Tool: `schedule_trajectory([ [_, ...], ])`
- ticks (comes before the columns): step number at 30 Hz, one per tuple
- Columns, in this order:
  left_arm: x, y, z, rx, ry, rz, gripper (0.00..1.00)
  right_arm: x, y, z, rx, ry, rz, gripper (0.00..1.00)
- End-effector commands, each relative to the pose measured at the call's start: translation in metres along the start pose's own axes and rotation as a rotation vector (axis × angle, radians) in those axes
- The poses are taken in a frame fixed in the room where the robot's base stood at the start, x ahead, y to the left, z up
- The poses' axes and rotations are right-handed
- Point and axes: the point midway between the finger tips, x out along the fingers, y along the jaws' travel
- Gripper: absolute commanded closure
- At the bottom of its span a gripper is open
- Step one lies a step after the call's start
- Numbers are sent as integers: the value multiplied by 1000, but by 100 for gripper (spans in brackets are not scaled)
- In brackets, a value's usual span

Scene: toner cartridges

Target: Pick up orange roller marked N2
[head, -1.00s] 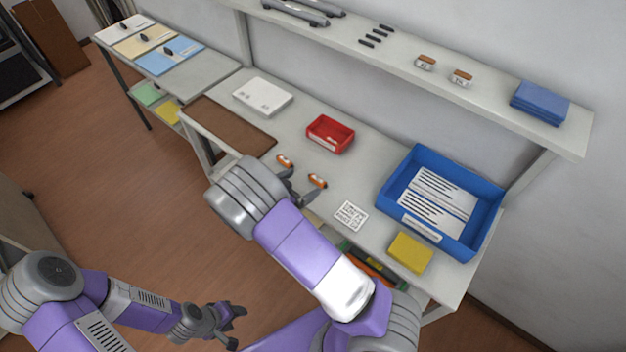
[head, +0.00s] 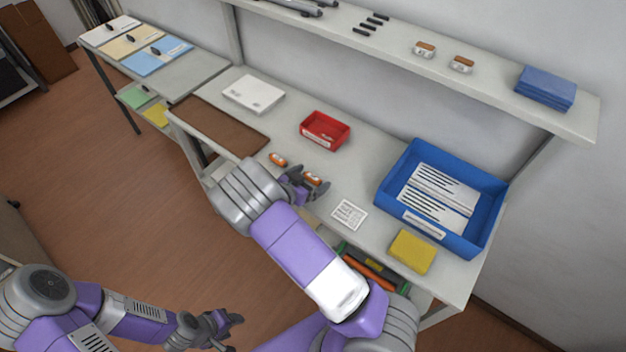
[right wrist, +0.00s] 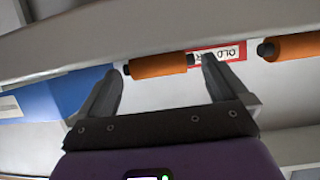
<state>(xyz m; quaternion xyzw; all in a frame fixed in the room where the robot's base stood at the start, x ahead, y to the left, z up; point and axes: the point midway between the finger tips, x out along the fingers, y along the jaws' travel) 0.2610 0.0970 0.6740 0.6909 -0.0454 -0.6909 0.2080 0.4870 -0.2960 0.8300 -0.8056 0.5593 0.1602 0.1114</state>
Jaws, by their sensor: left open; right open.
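Two small orange rollers lie on the grey table: one at the left (head: 278,159), one at the right (head: 313,180) beside my right gripper (head: 310,187). In the right wrist view the nearer roller (right wrist: 160,65) appears between the open fingertips of my right gripper (right wrist: 163,76), a little beyond them and not visibly gripped. The other roller (right wrist: 293,46) is off to the right there. I cannot read N2 on either roller. My left gripper (head: 215,328) is open and empty, low at the front, away from the table.
A red box (head: 325,130) with a label stands behind the rollers. A blue tray (head: 400,165) with papers, a yellow block (head: 412,251) and a white card (head: 349,214) are to the right. A brown mat (head: 215,127) lies left. A shelf (head: 480,83) overhangs the back.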

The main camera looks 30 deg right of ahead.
Motion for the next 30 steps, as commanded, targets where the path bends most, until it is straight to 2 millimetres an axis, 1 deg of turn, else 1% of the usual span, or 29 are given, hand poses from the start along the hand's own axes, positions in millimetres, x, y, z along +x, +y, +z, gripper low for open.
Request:
schedule_trajectory([
  [3,0,0,0,0,0,0,48,0,0,0,0,0,0,0],
  [4,0,0,0,0,0,0,48,0,0,0,0,0,0,3],
  [13,0,0,0,0,0,0,48,-1,0,0,0,0,0,49],
  [14,0,0,0,0,0,0,48,-1,0,0,0,0,0,50],
  [19,0,0,0,0,0,0,48,-1,0,0,0,0,0,50],
  [22,-2,1,0,0,0,0,48,-3,0,-6,1,0,-1,50],
  [26,-10,4,0,0,0,0,48,-11,0,-25,4,-2,-2,50],
  [30,-20,7,1,0,0,0,48,-23,-1,-54,4,-2,-2,50],
])
